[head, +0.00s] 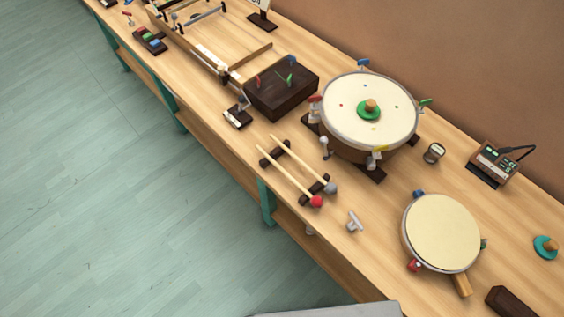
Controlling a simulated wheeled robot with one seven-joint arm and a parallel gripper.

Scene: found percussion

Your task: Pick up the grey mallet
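My gripper is not in view.
A large drum (340,110) with coloured clamps stands right of the mallets. A dark wooden block (262,98) is above them. A small grey T-shaped piece (354,222) and a smaller handled drum (440,233) lie to the lower right. Open floor (110,210) borders the bench.

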